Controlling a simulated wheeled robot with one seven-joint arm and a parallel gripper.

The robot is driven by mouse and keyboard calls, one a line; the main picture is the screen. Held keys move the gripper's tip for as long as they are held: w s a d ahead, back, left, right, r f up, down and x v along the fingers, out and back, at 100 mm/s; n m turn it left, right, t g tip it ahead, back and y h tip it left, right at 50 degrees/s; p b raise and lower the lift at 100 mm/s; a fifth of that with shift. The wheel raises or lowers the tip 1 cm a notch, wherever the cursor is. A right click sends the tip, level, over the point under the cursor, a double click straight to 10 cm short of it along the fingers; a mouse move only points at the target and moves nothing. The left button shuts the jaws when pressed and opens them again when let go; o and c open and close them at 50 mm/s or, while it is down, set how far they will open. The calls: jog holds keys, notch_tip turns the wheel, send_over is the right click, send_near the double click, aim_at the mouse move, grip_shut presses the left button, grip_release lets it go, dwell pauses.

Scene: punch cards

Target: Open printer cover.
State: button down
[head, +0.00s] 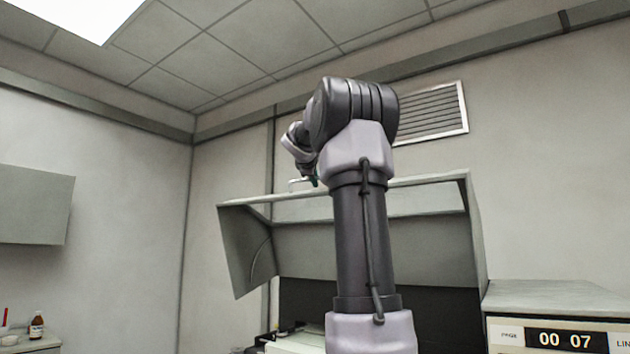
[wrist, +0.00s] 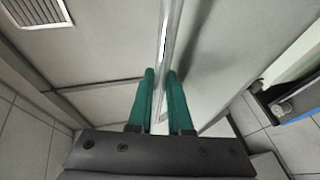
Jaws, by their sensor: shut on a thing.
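The printer cover (head: 430,202) is a grey hinged hood. In the head view it stands raised, with its slanted side panel at the left and a dark opening below.
A counter box with a digit display (head: 565,340) stands at the right of the printer. A wall cabinet (head: 35,205) hangs at the left, above a small table with a brown bottle (head: 37,326). A wall vent (head: 435,112) is behind my arm.

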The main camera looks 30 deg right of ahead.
jog(key=s+a+f, duration=0.3)
jog(key=a+f, duration=0.4)
jog(key=f, duration=0.3)
jog(key=shift+a+f, duration=0.25)
jog(key=shift+f, duration=0.05)
jog(key=shift+s, duration=0.1)
jog(key=c, duration=1.1)
grip_release()
jog(key=v, duration=1.1)
